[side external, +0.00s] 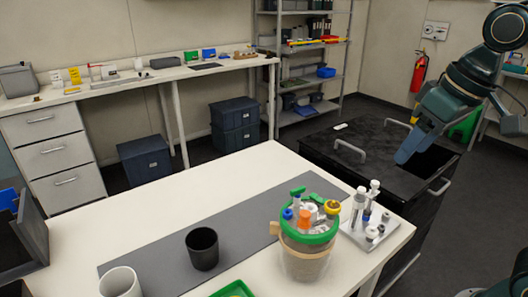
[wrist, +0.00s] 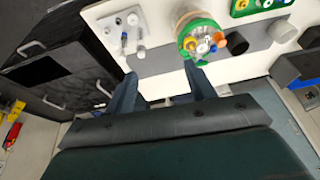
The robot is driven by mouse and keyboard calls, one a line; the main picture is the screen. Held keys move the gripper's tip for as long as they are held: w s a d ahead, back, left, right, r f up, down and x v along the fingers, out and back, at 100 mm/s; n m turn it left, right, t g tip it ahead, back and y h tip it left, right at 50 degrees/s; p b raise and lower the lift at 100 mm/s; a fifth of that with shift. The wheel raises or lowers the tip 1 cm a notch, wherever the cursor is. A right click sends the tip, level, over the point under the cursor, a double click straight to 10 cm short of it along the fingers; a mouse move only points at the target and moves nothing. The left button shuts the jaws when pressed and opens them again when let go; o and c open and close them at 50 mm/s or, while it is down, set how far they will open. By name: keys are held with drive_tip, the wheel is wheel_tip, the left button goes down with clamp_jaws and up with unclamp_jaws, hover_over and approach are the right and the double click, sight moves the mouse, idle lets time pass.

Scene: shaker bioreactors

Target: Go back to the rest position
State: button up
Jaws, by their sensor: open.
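My gripper (side external: 404,157) hangs in the air at the right, over the black cabinet and well clear of the white table. In the wrist view its two fingers (wrist: 164,88) are spread apart with nothing between them. A bioreactor vessel (side external: 302,262) with a green rim and several coloured caps stands upright near the table's front right; it also shows in the wrist view (wrist: 186,18) beyond the fingers. A small grey rack (side external: 358,240) with upright tubes stands to its right, and shows at upper left in the wrist view (wrist: 107,27).
A dark cup (side external: 202,251) stands on the grey mat (side external: 150,262), with a white cup (side external: 120,284) at front left. A green tray (side external: 236,290) is partly cut off. The black cabinet (side external: 372,152) has raised handles. A back bench (side external: 130,82) holds small items.

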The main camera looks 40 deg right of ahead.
drive_tip(key=s+d+f+t, duration=0.1)
drive_tip(key=s+d+f, duration=0.1)
drive_tip(key=s+f, duration=0.2)
drive_tip(key=shift+s+f+t, duration=0.3)
drive_tip(key=shift+s, duration=0.9)
